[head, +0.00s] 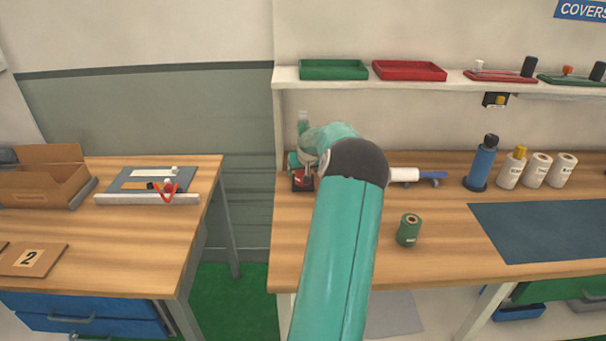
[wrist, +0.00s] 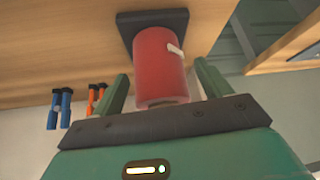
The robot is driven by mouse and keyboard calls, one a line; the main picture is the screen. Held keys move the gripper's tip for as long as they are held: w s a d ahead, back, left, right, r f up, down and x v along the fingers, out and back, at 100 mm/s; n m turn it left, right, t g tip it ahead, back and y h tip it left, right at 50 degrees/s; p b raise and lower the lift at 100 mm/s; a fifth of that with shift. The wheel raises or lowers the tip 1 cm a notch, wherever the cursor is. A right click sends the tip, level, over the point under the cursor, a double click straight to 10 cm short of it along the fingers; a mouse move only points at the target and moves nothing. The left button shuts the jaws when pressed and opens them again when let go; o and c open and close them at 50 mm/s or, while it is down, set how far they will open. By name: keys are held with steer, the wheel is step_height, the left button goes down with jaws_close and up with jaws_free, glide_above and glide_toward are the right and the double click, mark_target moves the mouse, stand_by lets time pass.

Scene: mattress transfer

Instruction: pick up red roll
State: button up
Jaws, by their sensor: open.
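The red roll (wrist: 160,65) stands on a dark square base (wrist: 152,22) on the wooden table in the wrist view. A small pale tab shows on its side. My gripper (wrist: 164,86) is open, with one green finger on each side of the roll in the picture. Whether the fingers touch it I cannot tell. In the head view my arm covers much of this spot, and only a bit of red and the dark base (head: 302,184) show beside my gripper (head: 304,166).
A green roll (head: 408,231) stands on the right table near its front. A shelf (head: 350,84) with trays hangs above. A gap separates the left table (head: 130,232).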

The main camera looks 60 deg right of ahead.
steer(key=shift+w+d+f, duration=0.2)
steer(key=shift+d+f, duration=0.05)
steer(key=shift+f, duration=0.25)
steer(key=c, duration=1.3)
steer(key=shift+r, duration=0.1)
